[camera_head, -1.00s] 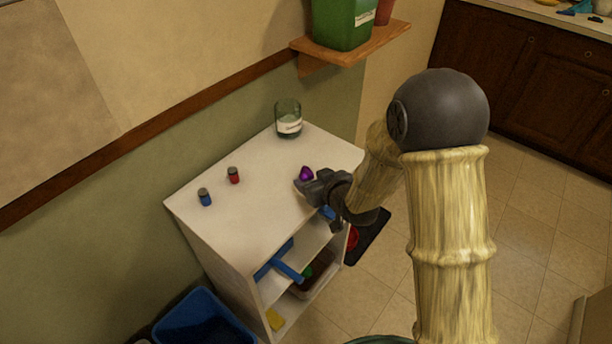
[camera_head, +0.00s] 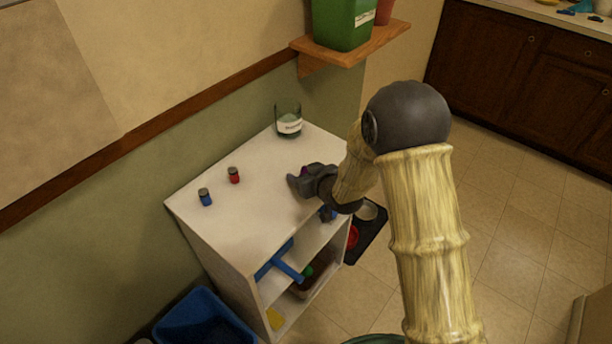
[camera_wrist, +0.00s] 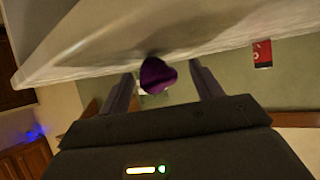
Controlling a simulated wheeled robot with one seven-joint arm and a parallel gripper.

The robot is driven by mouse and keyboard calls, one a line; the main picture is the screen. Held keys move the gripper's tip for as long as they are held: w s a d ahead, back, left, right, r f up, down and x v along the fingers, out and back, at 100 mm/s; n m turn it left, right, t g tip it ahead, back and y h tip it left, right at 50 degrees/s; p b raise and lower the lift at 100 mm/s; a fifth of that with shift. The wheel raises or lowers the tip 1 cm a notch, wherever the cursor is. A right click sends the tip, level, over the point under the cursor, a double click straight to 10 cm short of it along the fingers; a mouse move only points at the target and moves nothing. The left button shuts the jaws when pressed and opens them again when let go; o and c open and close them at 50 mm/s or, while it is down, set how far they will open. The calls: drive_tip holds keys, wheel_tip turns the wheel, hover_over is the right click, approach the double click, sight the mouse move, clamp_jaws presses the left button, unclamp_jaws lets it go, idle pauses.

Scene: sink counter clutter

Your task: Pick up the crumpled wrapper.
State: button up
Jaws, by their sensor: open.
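The crumpled wrapper is a small dark purple lump (camera_wrist: 157,76) on the white cabinet top (camera_head: 245,215). In the wrist view it sits between my two open fingers, near their tips, with a gap visible on each side. In the head view only a sliver of purple (camera_head: 304,170) shows behind my gripper (camera_head: 296,185), which hides the rest. My gripper is low over the right part of the cabinet top, its fingers apart and not closed on the wrapper.
A glass jar with a label (camera_head: 288,122) stands at the back corner. A red small bottle (camera_head: 233,175) and a blue one (camera_head: 205,197) stand to the left. The top between them and my gripper is clear. A wooden shelf (camera_head: 350,48) with a green container is above.

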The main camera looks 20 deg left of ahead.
sight(306, 171)
drive_tip(key=c, duration=1)
drive_tip(key=shift+c, duration=0.3)
wheel_tip(306, 171, up, 10)
drive_tip(key=shift+p, duration=0.4)
